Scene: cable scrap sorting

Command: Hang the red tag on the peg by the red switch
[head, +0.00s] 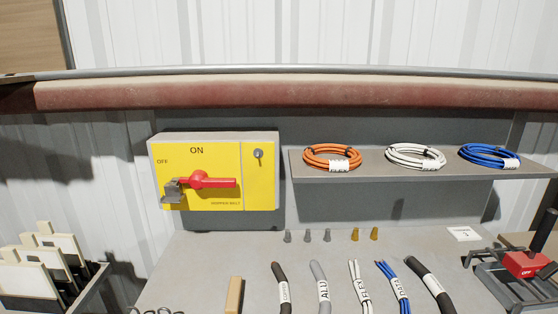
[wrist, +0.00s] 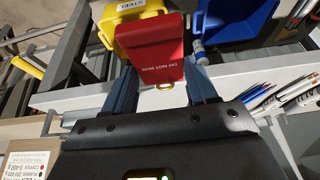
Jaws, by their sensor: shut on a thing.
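In the wrist view my gripper (wrist: 160,74) has its two blue-grey fingers closed on a red tag (wrist: 157,47). The tag has white lettering that reads upside down and a small brass-coloured ring at its lower edge. In the head view the red switch (head: 208,182) is a lever lying level across a yellow-faced box (head: 220,160) marked ON and OFF. A grey metal piece (head: 172,192) sits at the lever's left end. A small round grey fitting (head: 258,154) sticks out at the box's upper right; I cannot tell if it is the peg. My gripper is outside the head view.
A shelf (head: 400,178) right of the box carries orange, white and blue cable coils. Several cable pieces lie on the bench (head: 215,262) below. A red-topped tool (head: 525,264) stands at right. Yellow (wrist: 130,30) and blue (wrist: 232,22) bins lie beyond the tag in the wrist view.

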